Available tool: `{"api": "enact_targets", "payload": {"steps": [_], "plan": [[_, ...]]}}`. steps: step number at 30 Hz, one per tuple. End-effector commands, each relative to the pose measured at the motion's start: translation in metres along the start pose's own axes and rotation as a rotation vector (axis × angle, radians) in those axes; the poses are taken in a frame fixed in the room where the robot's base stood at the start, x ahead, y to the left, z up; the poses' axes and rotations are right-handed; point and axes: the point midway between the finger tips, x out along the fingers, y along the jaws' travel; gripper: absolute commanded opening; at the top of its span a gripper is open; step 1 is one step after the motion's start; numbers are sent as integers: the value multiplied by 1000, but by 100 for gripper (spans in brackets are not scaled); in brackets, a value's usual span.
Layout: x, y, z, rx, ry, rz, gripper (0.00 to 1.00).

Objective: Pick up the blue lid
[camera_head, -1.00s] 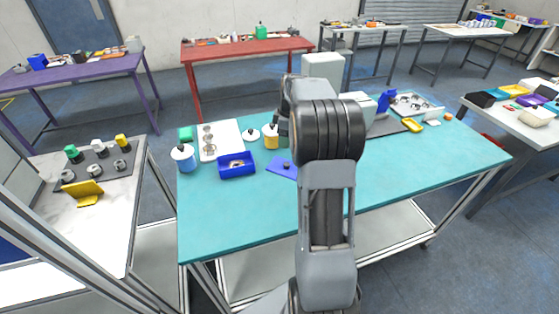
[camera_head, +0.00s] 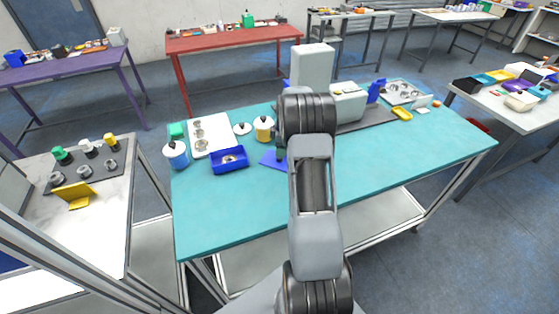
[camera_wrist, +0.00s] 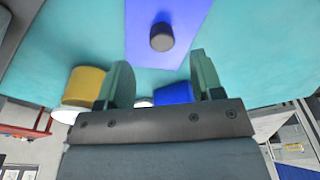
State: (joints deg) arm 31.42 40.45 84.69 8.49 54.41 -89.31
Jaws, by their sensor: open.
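The blue lid (camera_head: 272,159) is a flat blue plate lying on the teal table, partly hidden behind my arm in the head view. In the wrist view the blue lid (camera_wrist: 190,25) fills the top middle, with a dark round knob (camera_wrist: 162,37) standing on it. My gripper (camera_wrist: 160,75) is open, its two fingers spread on either side of the knob's line but apart from it. Nothing is between the fingertips. In the head view my gripper is hidden behind my arm.
A grey-white device (camera_head: 348,104) stands behind to the right. The table's front (camera_head: 235,215) is clear.

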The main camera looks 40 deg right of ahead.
Motion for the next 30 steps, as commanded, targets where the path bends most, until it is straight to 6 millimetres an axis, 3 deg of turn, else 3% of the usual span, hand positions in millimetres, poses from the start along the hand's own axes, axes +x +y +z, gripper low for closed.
{"api": "enact_targets", "payload": {"steps": [10, 20, 30], "plan": [[41, -3, 2, 0, 0, -4, 61], [48, -3, 2, 0, 0, -1, 61], [48, -3, 2, 0, 0, -1, 30]]}}
